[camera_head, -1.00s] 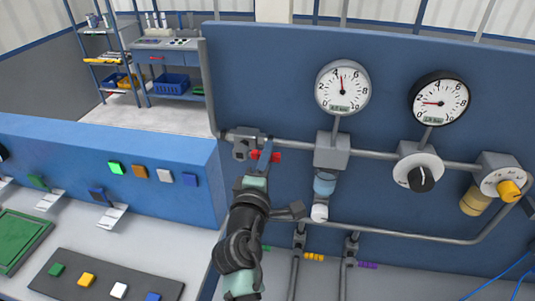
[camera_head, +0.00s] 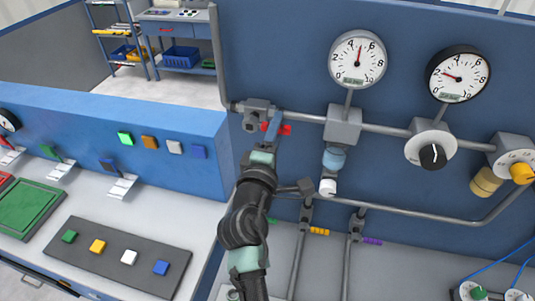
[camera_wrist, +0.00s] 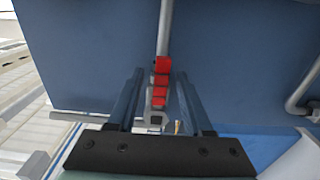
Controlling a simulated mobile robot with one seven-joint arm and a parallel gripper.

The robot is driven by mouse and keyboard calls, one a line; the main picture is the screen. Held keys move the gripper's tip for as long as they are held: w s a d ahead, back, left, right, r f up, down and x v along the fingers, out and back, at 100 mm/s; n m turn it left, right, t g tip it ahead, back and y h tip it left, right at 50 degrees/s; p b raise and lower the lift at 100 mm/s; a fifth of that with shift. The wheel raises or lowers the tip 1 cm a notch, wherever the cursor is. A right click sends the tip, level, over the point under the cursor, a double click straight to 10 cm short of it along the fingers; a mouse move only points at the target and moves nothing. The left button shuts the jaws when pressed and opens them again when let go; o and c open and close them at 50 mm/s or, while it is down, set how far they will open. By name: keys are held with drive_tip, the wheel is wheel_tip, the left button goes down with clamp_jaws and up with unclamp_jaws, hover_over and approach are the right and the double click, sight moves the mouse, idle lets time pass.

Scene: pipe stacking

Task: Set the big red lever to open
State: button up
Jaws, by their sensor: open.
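The big red lever (camera_wrist: 161,80) shows in the wrist view, on a grey valve body (camera_wrist: 155,119) on the pipe. It lies between the two fingers of my gripper (camera_wrist: 161,95), with space on both sides. In the head view the red lever (camera_head: 284,129) sticks out to the right, partly hidden behind my gripper (camera_head: 272,126). The grey valve body (camera_head: 256,112) is on the pipe at the left end of the blue panel. My gripper is open around the lever. I cannot tell whether a finger touches it.
Two gauges (camera_head: 357,59) stand above the pipe (camera_head: 385,130). A black knob (camera_head: 431,156) and a yellow knob (camera_head: 521,173) are to the right. A blue console (camera_head: 100,140) with coloured buttons stands at left.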

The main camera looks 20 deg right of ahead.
drive_tip(key=b+v, duration=0.3)
drive_tip(key=v, duration=0.8)
drive_tip(key=shift+s+a+b, duration=0.25)
drive_tip(key=shift+s+b, duration=0.05)
drive_tip(key=w+a+r+m+t+y+b, duration=0.1)
drive_tip(key=a+r+m+t, duration=0.15)
drive_tip(key=r, duration=0.55)
drive_tip(key=a+r+m+t+y+b, duration=0.1)
drive_tip(key=a+r+m+t+y, duration=0.2)
drive_tip(key=r, duration=0.6)
drive_tip(key=s+a+r+m+t+y, duration=0.2)
drive_tip(key=s+r, duration=0.1)
drive_tip(key=r, duration=0.3)
drive_tip(key=s+a+r+m+t+y+b, duration=0.1)
drive_tip(key=s+a+r+m+t+y, duration=0.1)
drive_tip(key=r, duration=0.4)
drive_tip(key=s+a+r+m+t+y, duration=0.2)
drive_tip(key=s+r+t, duration=0.1)
drive_tip(key=r, duration=0.3)
drive_tip(key=shift+s, duration=0.9)
